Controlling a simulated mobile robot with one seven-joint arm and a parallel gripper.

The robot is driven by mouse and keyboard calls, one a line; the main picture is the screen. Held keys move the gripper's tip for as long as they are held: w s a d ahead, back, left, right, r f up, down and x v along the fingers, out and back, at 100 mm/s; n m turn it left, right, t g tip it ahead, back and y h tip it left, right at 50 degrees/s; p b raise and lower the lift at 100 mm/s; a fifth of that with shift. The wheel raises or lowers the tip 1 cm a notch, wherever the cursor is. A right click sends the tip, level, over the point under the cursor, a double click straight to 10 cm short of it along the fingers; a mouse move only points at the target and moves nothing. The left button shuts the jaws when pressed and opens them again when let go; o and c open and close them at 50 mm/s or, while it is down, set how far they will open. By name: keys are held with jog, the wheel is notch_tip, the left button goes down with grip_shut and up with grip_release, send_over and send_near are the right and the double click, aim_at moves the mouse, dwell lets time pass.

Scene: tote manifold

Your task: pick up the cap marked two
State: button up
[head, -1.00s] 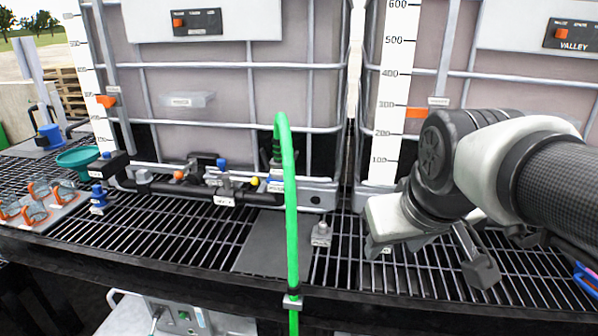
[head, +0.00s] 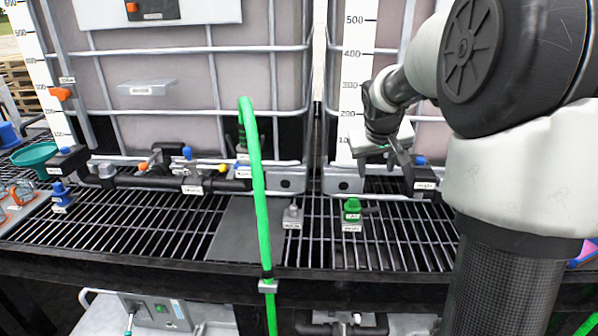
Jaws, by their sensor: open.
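I cannot read a "two" on any cap, as the small labels are too blurred. Candidates on the grating are a green cap-like piece (head: 352,207) with a white label, a grey one (head: 292,213) left of it, and a blue one (head: 60,192) at the far left. Another blue-topped fitting (head: 421,172) sits at the right. My gripper (head: 386,170) is open, in front of the right tank's scale. It is above and behind the green piece, close to the left of the blue-topped fitting. Nothing shows between its fingers.
A green hose (head: 258,190) rises across the middle front. A dark pipe manifold (head: 140,181) with coloured fittings runs along the left tank's foot. A flat grey plate (head: 236,232) lies on the grating (head: 160,228). A teal funnel (head: 36,155) stands far left.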

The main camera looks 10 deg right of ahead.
jog(key=m+y, duration=0.1)
jog(key=m, duration=0.1)
send_near(354, 199)
jog(key=shift+y, duration=0.3)
jog(key=b+x, duration=0.2)
jog(key=x, duration=0.3)
jog(key=shift+w+d+r+b, duration=0.1)
jog(key=shift+d+b, duration=0.05)
jog(key=shift+b, duration=0.25)
jog(key=shift+b+x, duration=0.75)
jog(key=shift+x, duration=2.35)
jog(key=c, duration=0.8)
jog(key=shift+o, duration=0.2)
